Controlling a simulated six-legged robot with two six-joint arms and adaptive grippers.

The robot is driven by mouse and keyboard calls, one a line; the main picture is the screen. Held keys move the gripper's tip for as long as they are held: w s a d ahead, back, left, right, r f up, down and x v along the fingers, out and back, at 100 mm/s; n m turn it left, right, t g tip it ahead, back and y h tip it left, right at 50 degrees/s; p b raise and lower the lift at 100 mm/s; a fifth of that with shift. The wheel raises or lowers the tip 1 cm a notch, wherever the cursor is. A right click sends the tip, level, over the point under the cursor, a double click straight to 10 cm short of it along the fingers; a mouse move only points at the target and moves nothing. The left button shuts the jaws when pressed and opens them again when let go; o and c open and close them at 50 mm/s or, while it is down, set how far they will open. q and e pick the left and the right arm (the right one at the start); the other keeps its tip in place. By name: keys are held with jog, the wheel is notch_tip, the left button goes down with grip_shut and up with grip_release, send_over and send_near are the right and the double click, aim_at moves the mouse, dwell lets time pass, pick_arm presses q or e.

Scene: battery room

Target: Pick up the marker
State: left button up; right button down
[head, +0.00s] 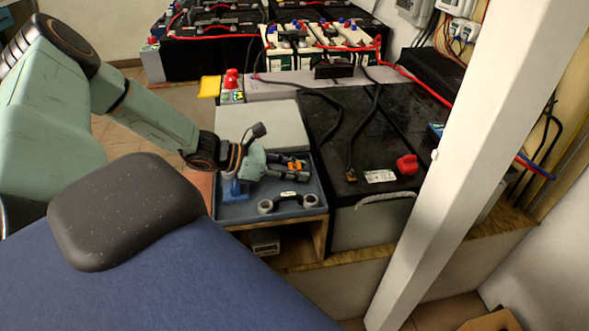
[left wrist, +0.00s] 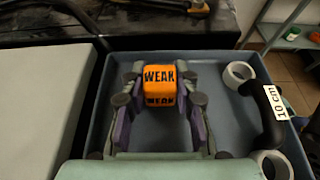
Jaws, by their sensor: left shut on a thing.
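The marker is an orange block with the word WEAK in black, seen in the left wrist view (left wrist: 159,84) over the blue-grey tray (left wrist: 96,122). In the head view a small orange patch of the marker (head: 295,166) shows between the fingers. My left gripper (head: 292,165) reaches over the tray from the left, and its two fingers are shut on the marker from both sides. I cannot tell whether the marker still touches the tray floor. My right gripper is in neither view.
A pale flat panel (head: 262,124) is behind the tray. A large black battery (head: 340,205) with cables stands to the right, then a white post (head: 468,150).

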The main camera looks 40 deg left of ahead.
pick_arm(q)
jog(key=c, duration=0.3)
